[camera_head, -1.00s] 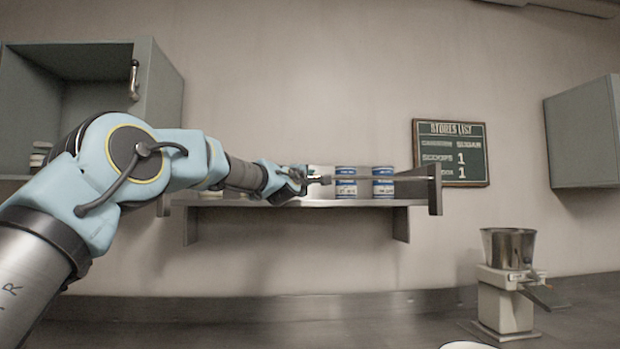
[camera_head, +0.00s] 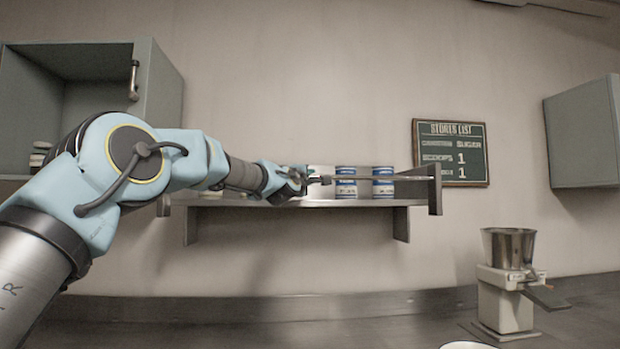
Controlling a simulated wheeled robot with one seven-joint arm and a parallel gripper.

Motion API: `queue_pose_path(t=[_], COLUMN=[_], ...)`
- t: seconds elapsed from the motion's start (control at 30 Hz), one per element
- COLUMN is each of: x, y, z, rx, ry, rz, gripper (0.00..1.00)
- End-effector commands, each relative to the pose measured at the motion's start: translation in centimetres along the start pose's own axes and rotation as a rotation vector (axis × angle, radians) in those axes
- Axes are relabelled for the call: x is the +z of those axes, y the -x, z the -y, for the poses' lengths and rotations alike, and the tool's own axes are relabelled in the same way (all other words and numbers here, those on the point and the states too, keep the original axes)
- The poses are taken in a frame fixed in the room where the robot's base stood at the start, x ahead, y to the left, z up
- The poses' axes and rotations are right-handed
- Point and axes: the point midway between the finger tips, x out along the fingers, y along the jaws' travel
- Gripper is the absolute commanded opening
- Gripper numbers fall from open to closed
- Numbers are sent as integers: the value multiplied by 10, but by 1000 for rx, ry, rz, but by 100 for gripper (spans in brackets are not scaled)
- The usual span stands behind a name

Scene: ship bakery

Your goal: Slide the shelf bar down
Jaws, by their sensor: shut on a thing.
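The shelf bar (camera_head: 385,178) is a thin metal rod across the front of the wall shelf (camera_head: 350,202). Its right end meets the upright end plate (camera_head: 435,189) of the shelf. My gripper (camera_head: 320,180) is at the middle of the bar, shut on it. The bar runs level in front of the cans, well above the shelf board. My arm hides the left part of the bar and of the shelf.
Two blue-and-white cans (camera_head: 346,183) (camera_head: 383,182) stand on the shelf behind the bar. An open cabinet (camera_head: 160,95) hangs at the left, a closed one (camera_head: 583,135) at the right. A sign (camera_head: 451,153) hangs on the wall.

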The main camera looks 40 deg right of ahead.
Motion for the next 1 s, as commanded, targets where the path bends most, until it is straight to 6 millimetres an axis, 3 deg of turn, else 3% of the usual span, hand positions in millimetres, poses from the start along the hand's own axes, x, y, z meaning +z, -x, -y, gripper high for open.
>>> queue_pose_path(t=[0.27, 0.63, 0.97, 1.0], x=[0, 3, 3, 3], y=[1, 8, 7, 7], z=[2, 41, 40, 40], rx=[2, 1, 1, 1], ry=[0, 1, 0, 0], rz=[-1, 0, 0, 0], gripper=[0, 0, 0, 21])
